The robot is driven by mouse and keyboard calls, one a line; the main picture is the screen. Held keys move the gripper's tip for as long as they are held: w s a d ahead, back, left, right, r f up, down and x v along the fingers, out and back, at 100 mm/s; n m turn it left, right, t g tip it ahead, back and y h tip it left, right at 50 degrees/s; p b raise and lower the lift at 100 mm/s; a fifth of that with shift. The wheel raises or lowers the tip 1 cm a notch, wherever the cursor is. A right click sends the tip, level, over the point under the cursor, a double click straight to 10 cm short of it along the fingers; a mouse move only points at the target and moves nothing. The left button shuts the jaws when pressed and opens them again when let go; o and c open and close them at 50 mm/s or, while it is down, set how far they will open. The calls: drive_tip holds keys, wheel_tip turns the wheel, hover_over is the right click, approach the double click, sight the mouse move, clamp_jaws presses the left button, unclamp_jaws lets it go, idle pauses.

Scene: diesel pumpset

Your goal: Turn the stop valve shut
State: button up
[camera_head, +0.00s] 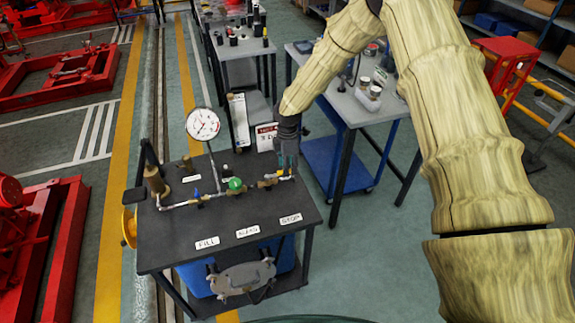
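The dark bench (170,240) carries a pipe line with several valves and front labels that appear to read FILL, BLEED and STOP (291,219). The stop valve (281,173) seems to be the brass fitting at the pipe's right end, behind the STOP label. Its handle is not clear to see. My gripper (288,160) points down right at this end of the pipe, with its fingers at or just above the fitting. The fingers are small and dark, so their opening and any contact cannot be told.
Left along the pipe are a green knob (235,184), a small blue handle (197,194) and a round dial gauge (203,124) on a stem. A brass cylinder (156,182) stands at the bench's left end. A blue-framed table (352,112) stands behind my arm.

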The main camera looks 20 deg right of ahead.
drive_tip(key=shift+w+f, duration=0.1)
drive_tip(key=shift+f, duration=0.6)
clamp_jaws()
